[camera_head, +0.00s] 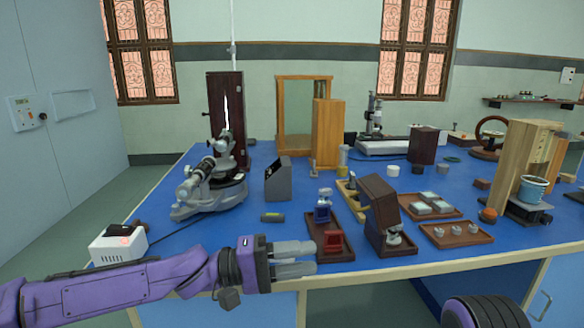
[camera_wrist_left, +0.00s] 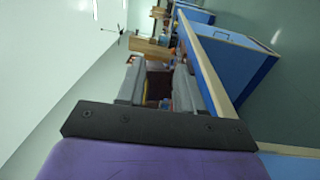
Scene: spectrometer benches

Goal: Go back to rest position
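My left arm comes in from the left of the head view along the front edge of the blue bench (camera_head: 375,285). My left gripper (camera_head: 312,258) points right, with its two grey fingers apart and nothing held between them. In the left wrist view the fingers (camera_wrist_left: 160,78) also stand apart, with the bench beyond them. A wooden tray with a red holder (camera_head: 333,240) lies just past the fingertips in the head view; the exact distance is hard to tell. A purple and black part of my right arm shows at the bottom right; my right gripper is out of view.
Behind are a spectrometer (camera_head: 212,183), a grey box (camera_head: 278,180) and a tilted brown box (camera_head: 382,208). Small trays (camera_head: 456,234) and a blue cup (camera_head: 531,189) stand right. Floor is free at left.

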